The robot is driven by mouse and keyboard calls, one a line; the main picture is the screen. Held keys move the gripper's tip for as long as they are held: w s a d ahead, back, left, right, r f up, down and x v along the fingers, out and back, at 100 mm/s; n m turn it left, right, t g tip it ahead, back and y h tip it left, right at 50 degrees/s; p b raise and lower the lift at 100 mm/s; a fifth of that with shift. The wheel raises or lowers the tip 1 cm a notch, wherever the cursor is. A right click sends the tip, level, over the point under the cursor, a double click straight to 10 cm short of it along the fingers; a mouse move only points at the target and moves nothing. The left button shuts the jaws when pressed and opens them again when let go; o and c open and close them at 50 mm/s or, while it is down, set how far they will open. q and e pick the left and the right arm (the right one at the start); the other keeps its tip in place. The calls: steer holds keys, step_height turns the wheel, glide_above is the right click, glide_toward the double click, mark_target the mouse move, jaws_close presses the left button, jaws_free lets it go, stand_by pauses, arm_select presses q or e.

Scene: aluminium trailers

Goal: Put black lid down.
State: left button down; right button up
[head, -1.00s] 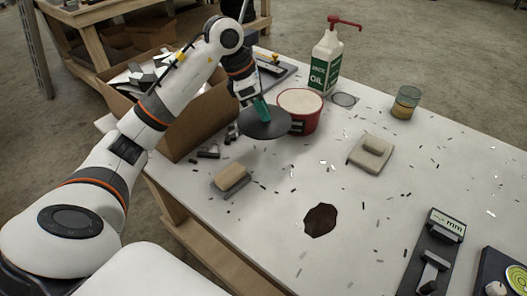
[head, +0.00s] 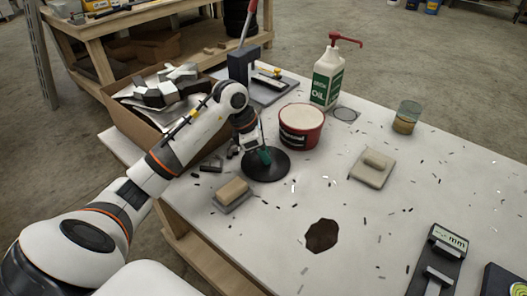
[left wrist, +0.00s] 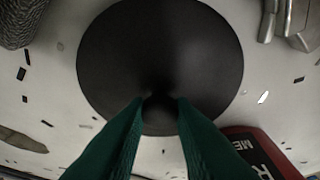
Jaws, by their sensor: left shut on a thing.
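The black lid (head: 276,171) is a round dark disc, level, at or just above the white tabletop in front of the red tub (head: 301,128). I cannot tell whether its underside touches the table. My left gripper (head: 264,157), with green fingers, points down and is shut on the middle of the lid from above. In the left wrist view, the green fingertips (left wrist: 160,103) close on the small centre knob of the lid (left wrist: 160,45), and the tub's red side (left wrist: 255,150) shows at lower right. My right gripper is not in view.
A sponge-like block (head: 232,192) lies left of the lid, with dark metal pieces (head: 212,165) behind it. A cardboard box (head: 125,120) of scrap stands at the left. An oil bottle (head: 327,77), a glass jar (head: 406,117) and a beige block (head: 372,167) stand farther right. Shavings litter the table.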

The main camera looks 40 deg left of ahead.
arm_select(q)
steer(key=shift+f, duration=0.2)
steer(key=c, duration=1.2)
jaws_free()
steer(key=shift+r, duration=0.1)
steer(key=shift+c, duration=0.2)
steer(key=shift+r, duration=0.25)
steer(key=v, duration=1.1)
steer(key=shift+s+a+r+b, duration=0.15)
steer(key=shift+s+r+b, duration=0.05)
steer(key=shift+r+b, duration=0.1)
